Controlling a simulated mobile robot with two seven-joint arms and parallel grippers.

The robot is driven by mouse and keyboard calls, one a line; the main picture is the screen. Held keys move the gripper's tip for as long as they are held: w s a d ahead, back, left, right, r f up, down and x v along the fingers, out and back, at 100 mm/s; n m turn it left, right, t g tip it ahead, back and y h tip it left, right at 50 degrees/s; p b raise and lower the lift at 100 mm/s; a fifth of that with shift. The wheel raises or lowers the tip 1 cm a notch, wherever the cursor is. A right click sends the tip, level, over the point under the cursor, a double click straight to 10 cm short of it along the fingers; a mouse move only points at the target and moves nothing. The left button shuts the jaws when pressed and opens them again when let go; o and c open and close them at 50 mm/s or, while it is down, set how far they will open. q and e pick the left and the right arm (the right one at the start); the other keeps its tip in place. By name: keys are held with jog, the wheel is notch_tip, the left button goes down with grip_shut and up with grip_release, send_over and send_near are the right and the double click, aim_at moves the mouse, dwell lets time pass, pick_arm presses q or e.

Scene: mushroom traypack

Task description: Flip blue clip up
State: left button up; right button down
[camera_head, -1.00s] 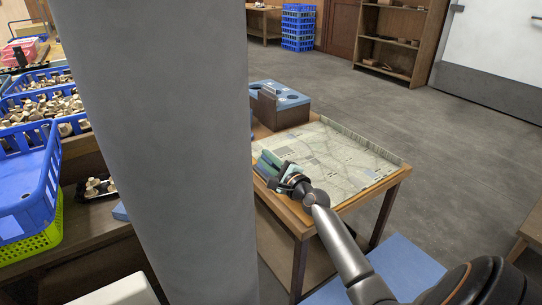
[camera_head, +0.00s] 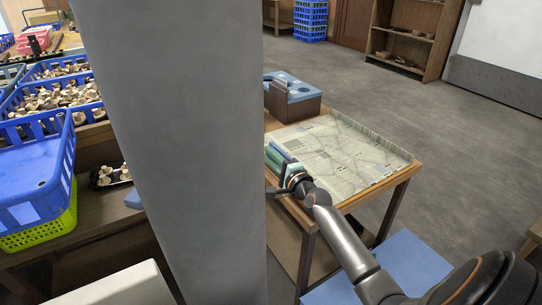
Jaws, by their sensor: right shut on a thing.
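Blue and green strips lie at the left edge of the wooden table with the map-like sheet (camera_head: 350,155); the blue one, seemingly the blue clip (camera_head: 277,154), is small and partly cut off by the grey column. My right gripper (camera_head: 287,182) is at these strips, at the table's near left corner. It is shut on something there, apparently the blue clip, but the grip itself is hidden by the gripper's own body. Whether the clip is up or down is too small to tell. My left gripper is not in view.
A broad grey column (camera_head: 175,150) blocks the middle left. A blue-topped box (camera_head: 292,97) stands at the table's back. Blue crates (camera_head: 58,125) of mushrooms are at left, with a green crate (camera_head: 40,237) below. Open floor lies to the right.

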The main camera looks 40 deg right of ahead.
jog(key=c, duration=0.8)
grip_release()
jog(key=shift+c, duration=0.2)
jog(key=shift+s+a, duration=0.1)
jog(key=shift+s, duration=0.5)
jog(key=s, duration=0.3)
jog(key=s+p, duration=0.1)
jog(key=s, duration=0.2)
jog(key=s+a, duration=0.1)
jog(key=s, duration=0.2)
jog(key=shift+s+f, duration=0.1)
jog(key=shift+s, duration=0.3)
jog(key=shift+s+a, duration=0.1)
jog(key=shift+s, duration=0.65)
